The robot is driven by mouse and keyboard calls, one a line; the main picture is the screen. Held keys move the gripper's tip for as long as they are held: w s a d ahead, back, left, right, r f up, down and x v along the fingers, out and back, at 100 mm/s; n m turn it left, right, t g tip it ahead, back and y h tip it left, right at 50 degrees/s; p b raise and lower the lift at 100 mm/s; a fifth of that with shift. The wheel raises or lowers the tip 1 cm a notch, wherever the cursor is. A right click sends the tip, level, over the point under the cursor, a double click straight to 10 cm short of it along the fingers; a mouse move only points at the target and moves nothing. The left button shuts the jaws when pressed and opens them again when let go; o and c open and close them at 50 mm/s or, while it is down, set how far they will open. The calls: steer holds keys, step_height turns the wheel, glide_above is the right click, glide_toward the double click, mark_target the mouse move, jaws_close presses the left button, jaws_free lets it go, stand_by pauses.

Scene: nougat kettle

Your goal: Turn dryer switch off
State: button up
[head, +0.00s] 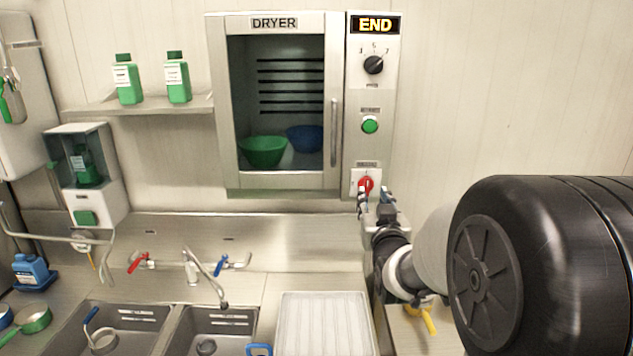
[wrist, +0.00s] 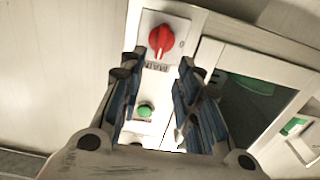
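The dryer's red rotary switch (head: 366,183) sits on a white plate at the bottom of the control panel. In the wrist view the red switch (wrist: 160,42) shows clearly, its grip ridge close to vertical, with a "MAIN" label beside it. My gripper (head: 373,194) is just in front of and slightly below the switch in the head view. In the wrist view my gripper (wrist: 172,66) has its fingers apart with nothing held between them. The switch appears just past the fingertips, nearer the left finger, and I see no clear contact.
The dryer (head: 218,120) has a closed door with green and blue bowls inside. Its display (head: 375,25) reads "END". A black dial (head: 373,64) and a green button (head: 370,125) are above the switch. Sinks and a ribbed tray (head: 323,322) lie below.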

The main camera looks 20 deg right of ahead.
mark_target(368, 184)
steer(key=p+x, duration=0.1)
steer(key=x, duration=0.6)
steer(key=shift+w+d, duration=0.1)
steer(key=shift+w, duration=0.2)
steer(key=shift+c, duration=0.2)
jaws_close()
